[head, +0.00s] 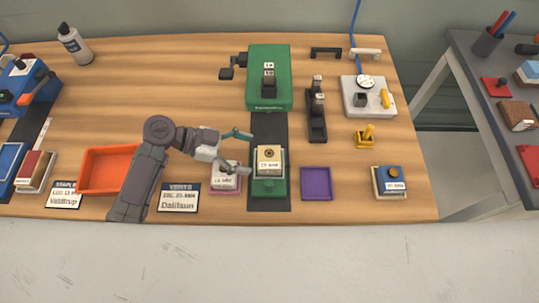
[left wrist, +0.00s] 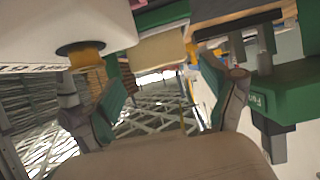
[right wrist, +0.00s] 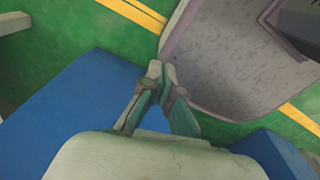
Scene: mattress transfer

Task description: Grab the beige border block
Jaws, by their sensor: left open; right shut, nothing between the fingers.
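A small beige block (head: 268,154) with a pale border and a white label sits on the green base (head: 269,187) at the front of the green machine. My left gripper (head: 241,151) is open just to the left of this block, its teal fingertips pointing toward it. The fingers are apart and empty in the left wrist view (left wrist: 165,100); a beige piece (left wrist: 160,48) shows past them, but I cannot tell if it is the same block. My right gripper (right wrist: 160,80) is shut and empty; it is outside the head view.
A labelled block (head: 225,180) with a pink border stands below the left gripper. A blue-topped block (head: 390,181) in a pale border sits at the right. A purple tray (head: 317,184), an orange bin (head: 107,168) and the green machine (head: 269,75) are nearby.

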